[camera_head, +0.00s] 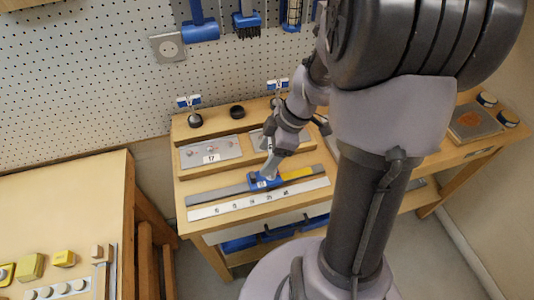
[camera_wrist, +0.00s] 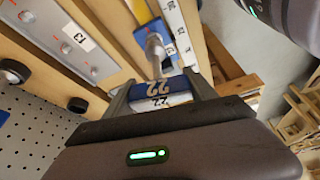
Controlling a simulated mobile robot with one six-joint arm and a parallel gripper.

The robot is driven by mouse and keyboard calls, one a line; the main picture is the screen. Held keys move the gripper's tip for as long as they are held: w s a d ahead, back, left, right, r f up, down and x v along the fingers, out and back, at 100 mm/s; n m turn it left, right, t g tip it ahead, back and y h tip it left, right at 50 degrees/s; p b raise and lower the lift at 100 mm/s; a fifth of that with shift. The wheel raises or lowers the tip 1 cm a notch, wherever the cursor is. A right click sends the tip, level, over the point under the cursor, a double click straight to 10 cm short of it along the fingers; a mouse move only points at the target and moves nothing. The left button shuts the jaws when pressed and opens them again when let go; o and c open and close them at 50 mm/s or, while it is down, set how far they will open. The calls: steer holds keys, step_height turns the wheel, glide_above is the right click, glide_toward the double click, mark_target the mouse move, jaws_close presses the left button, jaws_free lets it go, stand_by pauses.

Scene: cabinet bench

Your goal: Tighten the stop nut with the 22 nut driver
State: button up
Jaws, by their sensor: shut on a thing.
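My gripper (camera_wrist: 160,92) is shut on the handle of the 22 nut driver (camera_wrist: 158,84), which has a blue band marked 22. In the head view my gripper (camera_head: 275,146) is above the bench, with the driver pointing down to the blue stop (camera_head: 257,183). In the wrist view the driver's metal shaft ends over the blue stop (camera_wrist: 142,31). The stop nut is hidden behind the driver's end, and I cannot tell whether the socket is seated on it. The stop sits on a grey rail (camera_head: 218,194).
A numbered scale strip (camera_head: 230,209) lies along the rail's front, and a yellow piece (camera_head: 297,173) is right of the stop. A metal plate (camera_head: 211,153) with a number label is behind. Black round parts (camera_head: 237,111) stand near the pegboard (camera_head: 90,90). My arm covers the bench's middle right.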

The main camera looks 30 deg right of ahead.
steer(key=shift+f+b, duration=1.3)
steer(key=shift+b, duration=0.3)
stand_by(0.8)
steer(key=shift+m, duration=0.3)
steer(key=shift+w+d+m+t+h+b, duration=0.15)
steer(key=shift+m+t+h+b, duration=0.3)
steer(key=shift+m+b, duration=0.8)
steer(key=shift+m+t+b, duration=0.25)
steer(key=shift+m+b, duration=0.1)
steer(key=shift+m, duration=0.4)
steer(key=shift+m+h, duration=0.35)
steer(key=shift+m, duration=0.15)
